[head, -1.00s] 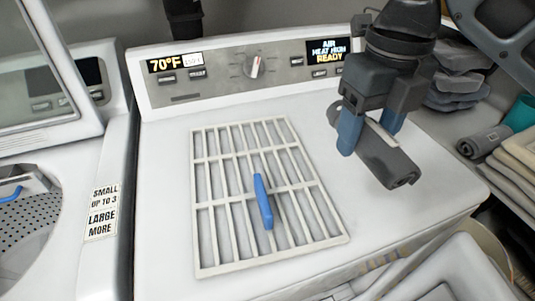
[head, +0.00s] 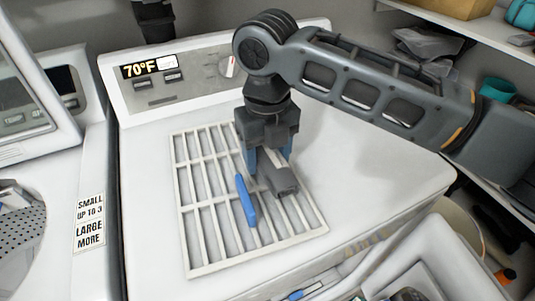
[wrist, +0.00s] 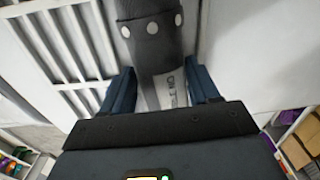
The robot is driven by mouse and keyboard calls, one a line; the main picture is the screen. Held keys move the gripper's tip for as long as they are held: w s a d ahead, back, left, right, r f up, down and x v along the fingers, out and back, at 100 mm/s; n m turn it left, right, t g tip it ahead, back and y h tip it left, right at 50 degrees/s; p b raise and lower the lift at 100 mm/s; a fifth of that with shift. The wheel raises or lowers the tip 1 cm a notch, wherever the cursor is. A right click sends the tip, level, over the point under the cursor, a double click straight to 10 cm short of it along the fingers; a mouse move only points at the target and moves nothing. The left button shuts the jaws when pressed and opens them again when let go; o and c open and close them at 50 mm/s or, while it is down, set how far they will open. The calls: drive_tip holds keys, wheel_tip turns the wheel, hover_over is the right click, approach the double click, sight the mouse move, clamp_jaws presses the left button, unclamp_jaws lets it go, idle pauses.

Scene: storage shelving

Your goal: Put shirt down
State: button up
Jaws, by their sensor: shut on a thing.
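A rolled dark grey shirt (head: 279,180) is held between the blue fingers of my gripper (head: 268,160), over the right part of a white slatted rack (head: 185,225). In the wrist view the shirt (wrist: 149,30) shows as a dark roll with pale dots and a light label, between the fingers of my gripper (wrist: 162,90). The rack (wrist: 62,45) lies below it at the left. Whether the shirt touches the rack cannot be told. A blue bar (head: 246,201) lies on the rack just left of the shirt.
The rack lies on a white machine top (head: 370,185), clear to the right. A control panel (head: 180,75) stands behind. A second machine (head: 60,150) is at the left. Shelves with a teal cup (head: 497,87) are at the right.

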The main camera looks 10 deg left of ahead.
sight(267, 151)
drive_tip(key=shift+f, duration=0.55)
drive_tip(key=shift+f, duration=0.1)
drive_tip(key=o, duration=1)
drive_tip(key=shift+c, duration=0.2)
wheel_tip(267, 151, up, 12)
drive_tip(key=b, duration=0.2)
